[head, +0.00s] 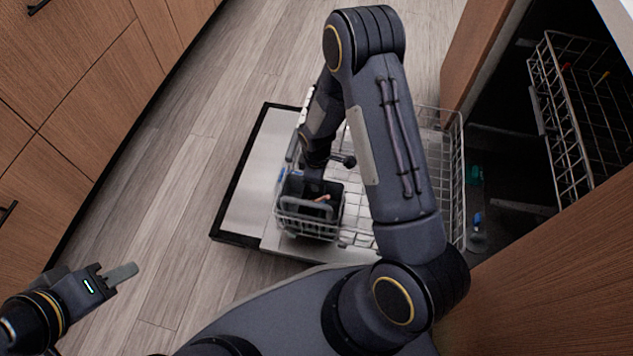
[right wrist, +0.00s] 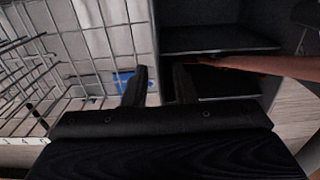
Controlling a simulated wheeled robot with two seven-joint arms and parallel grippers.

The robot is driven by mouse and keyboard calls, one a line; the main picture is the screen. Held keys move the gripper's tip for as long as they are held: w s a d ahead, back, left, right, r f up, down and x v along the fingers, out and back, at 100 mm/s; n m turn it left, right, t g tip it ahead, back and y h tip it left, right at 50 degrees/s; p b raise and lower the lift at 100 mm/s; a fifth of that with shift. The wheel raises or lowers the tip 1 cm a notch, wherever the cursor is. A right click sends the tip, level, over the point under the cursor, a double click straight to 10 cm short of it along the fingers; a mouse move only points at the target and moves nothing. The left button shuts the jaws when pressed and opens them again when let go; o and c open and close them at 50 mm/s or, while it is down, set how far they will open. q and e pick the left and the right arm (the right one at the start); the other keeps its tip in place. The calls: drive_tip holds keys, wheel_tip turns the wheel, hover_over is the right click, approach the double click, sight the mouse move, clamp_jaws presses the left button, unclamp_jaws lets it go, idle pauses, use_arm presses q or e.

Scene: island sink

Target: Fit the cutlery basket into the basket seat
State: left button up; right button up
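The dark cutlery basket (head: 327,188) stands at the near left corner of the pulled-out lower rack, behind grey wire bars. The right wrist view shows its open compartments (right wrist: 215,38) with a brown handle-like piece (right wrist: 262,65) lying across them. My right gripper (right wrist: 160,85) is at the basket's left wall in that view, its fingers apart with a visible gap. In the head view, my right arm hides the right gripper's fingertips. My left gripper (head: 120,274) is far from the basket, over the floor at lower left; its finger gap is unclear. I cannot make out the basket seat.
The lower rack (head: 455,160) sits over the open dishwasher door (head: 252,185). An upper rack (head: 570,125) shows inside the dark machine at right. Wooden cabinets (head: 75,90) line the left. A blue patch (right wrist: 125,82) lies beside the basket. Floor is clear at left.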

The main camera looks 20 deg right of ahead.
wheel_tip(320, 180, up, 9)
drive_tip(key=p, duration=0.2)
drive_tip(key=shift+f+p, duration=0.1)
drive_tip(key=shift+p, duration=0.2)
